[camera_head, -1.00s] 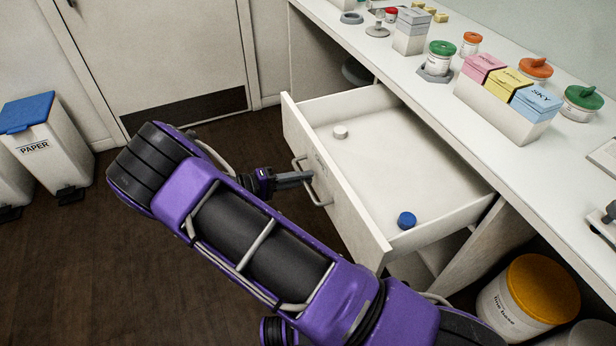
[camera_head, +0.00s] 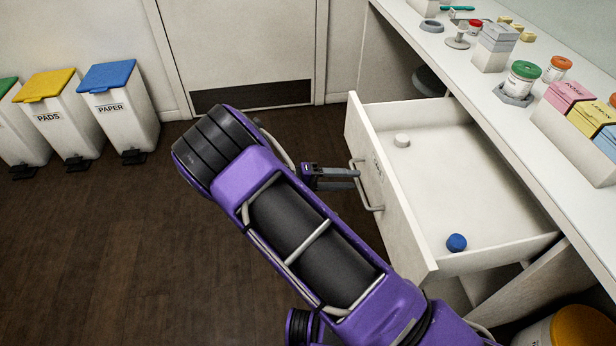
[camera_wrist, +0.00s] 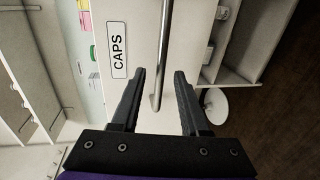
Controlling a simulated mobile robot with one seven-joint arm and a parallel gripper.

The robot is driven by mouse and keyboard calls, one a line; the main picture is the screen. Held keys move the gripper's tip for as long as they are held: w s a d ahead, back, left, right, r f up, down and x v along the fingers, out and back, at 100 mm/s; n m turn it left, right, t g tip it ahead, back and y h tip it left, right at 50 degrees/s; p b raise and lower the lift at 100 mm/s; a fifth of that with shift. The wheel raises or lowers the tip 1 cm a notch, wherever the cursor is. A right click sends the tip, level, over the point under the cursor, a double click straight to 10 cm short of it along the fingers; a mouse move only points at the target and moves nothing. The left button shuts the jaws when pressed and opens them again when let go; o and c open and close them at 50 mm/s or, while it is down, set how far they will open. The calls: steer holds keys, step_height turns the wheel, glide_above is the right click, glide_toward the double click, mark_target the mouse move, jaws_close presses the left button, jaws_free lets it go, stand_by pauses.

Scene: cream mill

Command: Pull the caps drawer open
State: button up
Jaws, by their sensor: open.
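The caps drawer (camera_head: 405,215) stands pulled out from under the counter, with a white cap (camera_head: 402,140) and a blue cap (camera_head: 456,242) inside. Its bar handle (camera_head: 366,188) is on the front face. In the wrist view the CAPS label (camera_wrist: 118,50) is on the drawer front beside the handle (camera_wrist: 163,60). My gripper (camera_head: 352,178) is at the handle in the head view. In the wrist view my gripper (camera_wrist: 159,88) is open, and the handle's end shows between its fingers, apart from both. Whether the fingertips reach past the bar cannot be told.
The counter (camera_head: 545,150) above holds jars, coloured boxes and a grey stack. Bins marked PADS (camera_head: 50,115) and PAPER (camera_head: 120,110) stand at the left wall near a door (camera_head: 240,50). A yellow-lidded tub (camera_head: 580,328) is under the counter. The floor left of my arm is clear.

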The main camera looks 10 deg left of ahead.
steer(key=v, duration=1.4)
steer(key=shift+a, duration=0.35)
steer(key=shift+r, duration=0.1)
